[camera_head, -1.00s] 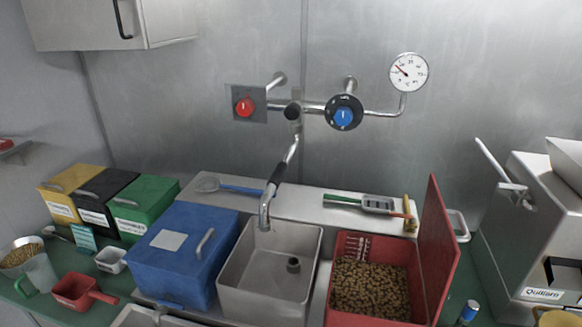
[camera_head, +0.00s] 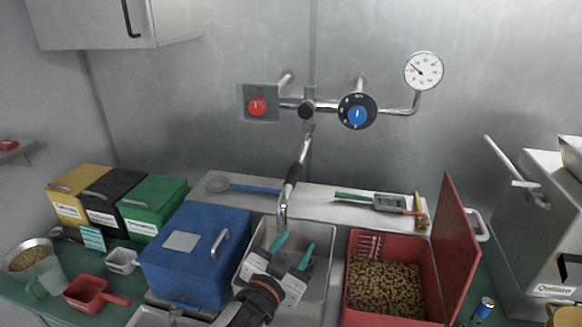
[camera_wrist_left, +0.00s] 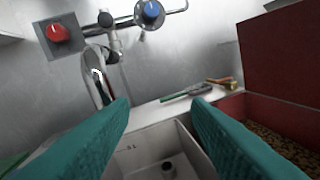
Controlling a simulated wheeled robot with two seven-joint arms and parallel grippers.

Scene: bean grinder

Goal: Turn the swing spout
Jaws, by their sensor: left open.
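The swing spout (camera_head: 293,178) is a chrome pipe with a black sleeve. It comes down from the wall mixer and its tip hangs over the metal sink (camera_head: 318,265). My left gripper (camera_head: 294,247) is open and empty over the sink, just below and to the right of the spout's tip. In the left wrist view the spout (camera_wrist_left: 97,78) stands ahead, beyond the left teal finger, and the gripper (camera_wrist_left: 160,108) does not visibly touch it. My right gripper is not in view.
A blue lidded box (camera_head: 196,255) stands left of the sink. A red bin (camera_head: 352,290) of brown pellets with its lid raised stands right of it. The mixer has a red knob (camera_head: 257,106) and a blue knob (camera_head: 357,117).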

